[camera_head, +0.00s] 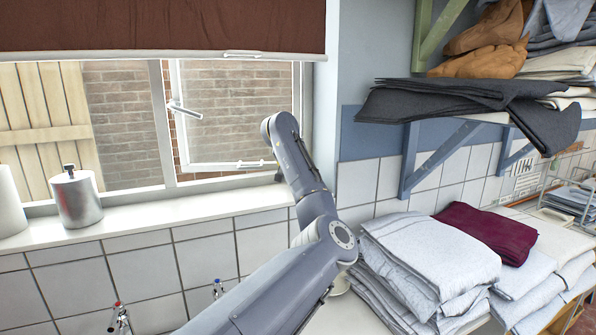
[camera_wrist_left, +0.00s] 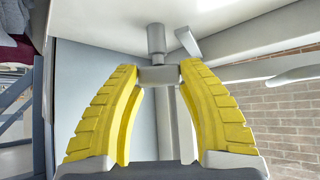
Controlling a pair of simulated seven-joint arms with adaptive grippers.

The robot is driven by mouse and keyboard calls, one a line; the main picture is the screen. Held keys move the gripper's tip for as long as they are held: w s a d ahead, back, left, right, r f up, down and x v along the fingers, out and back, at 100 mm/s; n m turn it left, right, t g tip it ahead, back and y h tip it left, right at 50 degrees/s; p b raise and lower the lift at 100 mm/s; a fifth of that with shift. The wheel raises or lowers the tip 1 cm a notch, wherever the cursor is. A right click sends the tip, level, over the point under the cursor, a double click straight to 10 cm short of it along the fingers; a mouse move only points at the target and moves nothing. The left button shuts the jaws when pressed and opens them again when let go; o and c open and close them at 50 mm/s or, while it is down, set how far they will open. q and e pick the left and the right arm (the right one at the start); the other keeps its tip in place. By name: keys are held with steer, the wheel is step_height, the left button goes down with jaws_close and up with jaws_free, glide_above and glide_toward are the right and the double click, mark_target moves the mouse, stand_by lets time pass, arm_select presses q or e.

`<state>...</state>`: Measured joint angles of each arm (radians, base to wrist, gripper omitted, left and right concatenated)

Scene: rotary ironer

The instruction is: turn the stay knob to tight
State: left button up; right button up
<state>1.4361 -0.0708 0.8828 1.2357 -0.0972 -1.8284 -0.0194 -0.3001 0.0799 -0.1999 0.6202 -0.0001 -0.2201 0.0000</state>
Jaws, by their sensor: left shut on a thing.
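My left gripper (camera_wrist_left: 160,72) shows in the left wrist view, its yellow fingers closed on a small grey block that I take to be the stay knob (camera_wrist_left: 158,75). A grey cylinder (camera_wrist_left: 156,39) stands just beyond the block, with a slanted grey bar (camera_wrist_left: 187,41) beside it. I cannot read any tight mark or tell how far the knob is turned. In the head view my left arm reaches up to the window's lower right corner and hides the gripper and knob. My right gripper is not in view.
The window sash (camera_head: 225,115) stands open, with a pale bar (camera_head: 250,164) at its bottom. A metal canister (camera_head: 76,197) stands on the sill (camera_head: 165,210). Folded linen (camera_head: 430,255) is stacked right of my arm, below a bracketed shelf with dark cloth (camera_head: 440,100).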

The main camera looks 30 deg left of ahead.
arm_select(q)
steer(key=m+h, duration=0.3)
steer(key=m, duration=0.1)
steer(key=shift+r, duration=0.1)
steer(key=shift+m+g+h, duration=0.3)
steer(key=shift+m+h, duration=1.4)
steer(key=shift+m, duration=0.5)
steer(key=o, duration=1.2)
steer(key=shift+w, duration=0.1)
steer(key=v, duration=1.1)
steer(key=shift+s+a+r, duration=0.2)
steer(key=shift+s+a, duration=0.1)
